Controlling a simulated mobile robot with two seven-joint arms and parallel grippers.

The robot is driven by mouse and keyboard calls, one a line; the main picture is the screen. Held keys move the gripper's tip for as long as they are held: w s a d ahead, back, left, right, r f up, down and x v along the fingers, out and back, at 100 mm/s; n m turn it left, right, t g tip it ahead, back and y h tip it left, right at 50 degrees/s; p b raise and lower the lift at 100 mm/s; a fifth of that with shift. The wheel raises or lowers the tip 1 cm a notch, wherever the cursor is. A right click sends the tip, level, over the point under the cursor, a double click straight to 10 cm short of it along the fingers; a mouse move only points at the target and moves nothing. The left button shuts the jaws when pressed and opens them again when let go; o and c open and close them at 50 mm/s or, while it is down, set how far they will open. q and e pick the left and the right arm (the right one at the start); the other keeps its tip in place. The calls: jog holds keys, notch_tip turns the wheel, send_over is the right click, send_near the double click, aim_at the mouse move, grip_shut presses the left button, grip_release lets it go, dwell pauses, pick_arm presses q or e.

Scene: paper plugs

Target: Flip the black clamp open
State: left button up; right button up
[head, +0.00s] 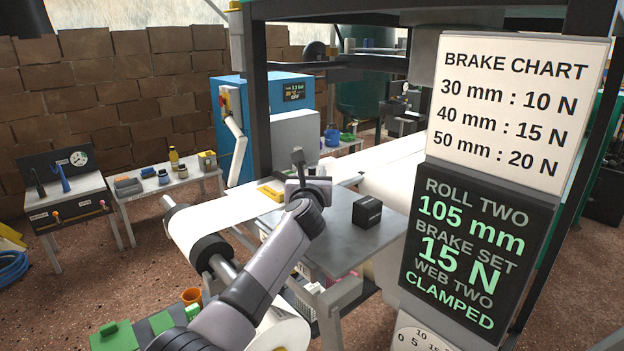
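My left gripper (299,182) is over the grey work table (345,245), by the white paper web (240,204). Its fingers are small and partly hidden behind my wrist, so I cannot tell whether they are open or shut. A small dark upright piece (298,157) stands just beyond the gripper; I cannot tell whether it is the black clamp's lever or whether the gripper touches it. A dark display (474,255) reads "WEB TWO CLAMPED". My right gripper is not in view.
A black box (367,211) sits on the table right of my gripper. A yellow item (270,191) lies to its left. A paper roll (200,240) hangs at the table's left. The brake chart (515,105) and its post stand close on the right.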

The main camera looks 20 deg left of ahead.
pick_arm(q)
jog(key=shift+w, duration=0.4)
grip_shut()
jog(key=shift+r, duration=0.1)
